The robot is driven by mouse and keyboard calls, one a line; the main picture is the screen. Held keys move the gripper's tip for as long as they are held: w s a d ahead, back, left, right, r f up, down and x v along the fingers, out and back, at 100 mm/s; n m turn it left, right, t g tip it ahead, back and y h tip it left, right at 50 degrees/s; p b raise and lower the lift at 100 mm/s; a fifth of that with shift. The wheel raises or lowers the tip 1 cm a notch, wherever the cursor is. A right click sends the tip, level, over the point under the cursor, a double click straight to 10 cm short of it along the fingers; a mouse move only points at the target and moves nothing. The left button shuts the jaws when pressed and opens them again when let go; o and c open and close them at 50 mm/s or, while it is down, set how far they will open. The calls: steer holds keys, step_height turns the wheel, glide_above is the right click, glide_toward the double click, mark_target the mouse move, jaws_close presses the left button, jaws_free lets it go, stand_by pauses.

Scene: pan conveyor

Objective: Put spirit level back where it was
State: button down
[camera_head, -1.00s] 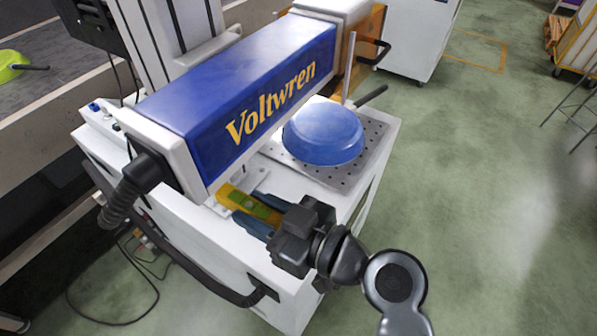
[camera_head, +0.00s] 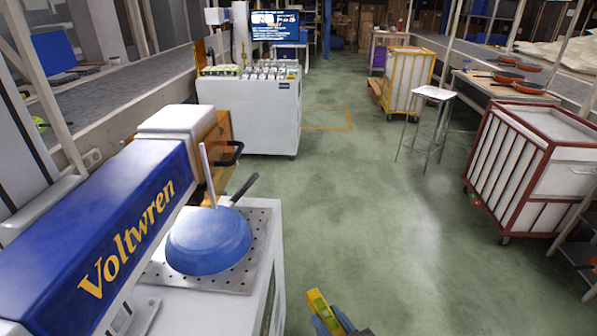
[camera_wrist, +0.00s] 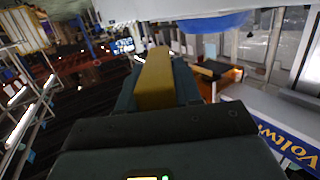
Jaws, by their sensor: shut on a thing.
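The spirit level (camera_head: 319,303) is a yellow bar with a green window, low in the middle of the head view. My gripper (camera_head: 328,318) is shut on it, and only the blue fingers and a dark part show at the bottom edge. In the wrist view the yellow level (camera_wrist: 154,82) stands out between the fingers of my gripper (camera_wrist: 155,95). The level is in the air, to the right of the white machine and apart from it. The far end of my arm is out of the head view.
The blue and white Voltwren machine (camera_head: 95,255) stands at left. A blue pan (camera_head: 208,243) lies upside down on its perforated plate (camera_head: 240,276). A white cabinet (camera_head: 250,110) is behind it. A red-framed cart (camera_head: 530,165) and a stool (camera_head: 433,95) stand at right. The green floor between is clear.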

steer(key=s+d+f+m+t+h, duration=0.1)
steer(key=d+f+m+h, duration=0.1)
steer(key=d, duration=0.6)
steer(key=s+d+f+m+h, duration=0.1)
steer(key=d+f+m+h, duration=0.2)
steer(key=d+h, duration=0.2)
steer(key=d, duration=0.2)
steer(key=shift+s+d+f+t, duration=0.3)
steer(key=shift+d+f+t, duration=0.05)
steer(key=shift+t, duration=0.05)
